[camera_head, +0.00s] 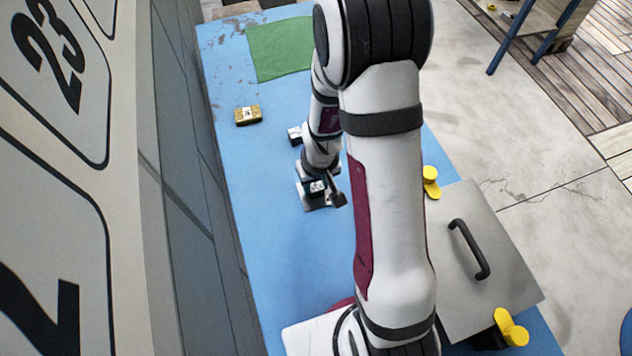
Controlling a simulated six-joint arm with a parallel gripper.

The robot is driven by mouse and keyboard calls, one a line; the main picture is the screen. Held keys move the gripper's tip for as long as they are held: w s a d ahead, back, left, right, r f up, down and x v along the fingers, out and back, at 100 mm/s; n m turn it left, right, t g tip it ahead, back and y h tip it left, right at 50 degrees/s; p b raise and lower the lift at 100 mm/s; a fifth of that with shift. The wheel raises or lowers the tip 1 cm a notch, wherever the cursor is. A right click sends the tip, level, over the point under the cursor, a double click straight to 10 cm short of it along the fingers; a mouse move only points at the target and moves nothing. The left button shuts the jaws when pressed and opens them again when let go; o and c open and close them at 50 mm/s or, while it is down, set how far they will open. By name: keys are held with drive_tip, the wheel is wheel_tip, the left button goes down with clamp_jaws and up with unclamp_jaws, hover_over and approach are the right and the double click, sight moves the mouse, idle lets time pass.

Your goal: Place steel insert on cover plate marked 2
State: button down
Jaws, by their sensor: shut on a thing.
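My gripper (322,192) is low over the blue table, left of my upper arm. It is shut on a small dark block with a pale marked face (316,187); its fingers are hard to make out, and I cannot tell whether this block is the steel insert. Another small block, pale on top and dark at the side (295,135), stands just behind the gripper, partly hidden by my arm. A flat grey plate (500,255) with a black handle (470,248) lies at the right; I see no number on it. Part of the table is hidden behind my arm.
A gold block (248,115) stands at the left of the blue table (275,260). A green cloth (280,48) lies at the far end. Yellow knobs (431,181) (510,327) stand by the grey plate. A wall with large numbers (60,50) borders the left side.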

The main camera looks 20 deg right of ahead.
sight(318, 191)
drive_tip(key=shift+f, duration=0.15)
drive_tip(key=c, duration=0.5)
unclamp_jaws()
wheel_tip(318, 191, up, 11)
drive_tip(key=s, duration=0.2)
drive_tip(key=s+a+r+m+g+y, duration=0.1)
drive_tip(key=s+a+r+m, duration=0.1)
drive_tip(key=s+r, duration=0.3)
drive_tip(key=s+a+r+m+g, duration=0.1)
drive_tip(key=s+a+r+m, duration=0.2)
drive_tip(key=s, duration=1)
drive_tip(key=shift+a+r+m+y, duration=0.3)
drive_tip(key=shift+a+r+y, duration=0.15)
drive_tip(key=shift+r, duration=0.5)
